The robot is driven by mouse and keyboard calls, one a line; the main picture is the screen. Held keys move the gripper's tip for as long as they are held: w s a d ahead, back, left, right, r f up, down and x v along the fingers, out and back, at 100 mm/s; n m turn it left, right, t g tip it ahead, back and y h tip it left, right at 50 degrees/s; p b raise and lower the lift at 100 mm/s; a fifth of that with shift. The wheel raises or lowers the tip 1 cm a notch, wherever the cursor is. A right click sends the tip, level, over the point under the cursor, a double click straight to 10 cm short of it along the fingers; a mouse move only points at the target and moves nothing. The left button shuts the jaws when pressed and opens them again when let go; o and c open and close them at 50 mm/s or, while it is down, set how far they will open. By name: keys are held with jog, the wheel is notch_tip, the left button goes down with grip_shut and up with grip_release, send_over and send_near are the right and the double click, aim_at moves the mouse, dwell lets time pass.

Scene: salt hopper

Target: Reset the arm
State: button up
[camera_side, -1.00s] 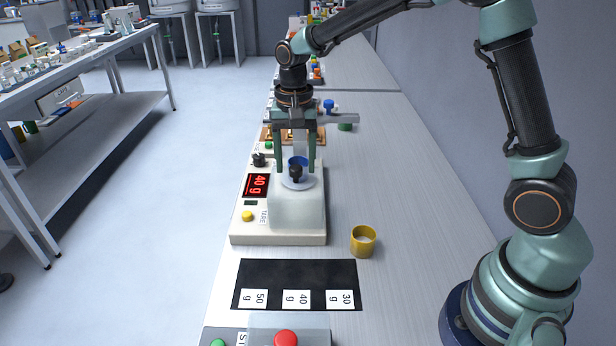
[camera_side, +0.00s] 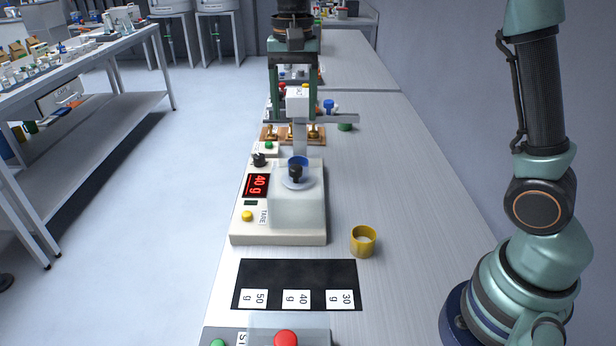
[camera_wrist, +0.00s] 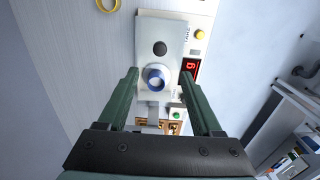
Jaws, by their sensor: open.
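My gripper (camera_side: 294,88) is open and empty, raised above the scale in the side view. In the wrist view its two green fingers (camera_wrist: 166,72) are spread apart on either side of the blue cup, which lies below them. The scale (camera_side: 282,238) is a cream box with a red display (camera_side: 257,185) reading 40 g. A blue cup (camera_side: 298,162) sits over the scale, with a dark round knob (camera_side: 295,173) in front of it. The blue cup (camera_wrist: 155,79) and the scale (camera_wrist: 148,22) also show in the wrist view.
A yellow cup (camera_side: 363,241) with pale contents stands right of the scale. A black mat (camera_side: 297,276) with 50 g, 40 g and 30 g labels lies in front. A red button (camera_side: 286,338) is at the near edge. Brass weights (camera_side: 315,134) stand behind the scale.

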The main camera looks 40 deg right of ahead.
jog(key=shift+r, duration=0.1)
jog(key=s+d+n+t, duration=0.2)
jog(key=s+n, duration=0.2)
jog(key=s, duration=0.3)
jog(key=s+d+f+n+t, duration=0.1)
jog(key=s+d+n+t, duration=0.1)
jog(key=s+n, duration=0.3)
jog(key=s+t, duration=0.1)
jog(key=s, duration=0.2)
jog(key=shift+s+f+t, duration=0.3)
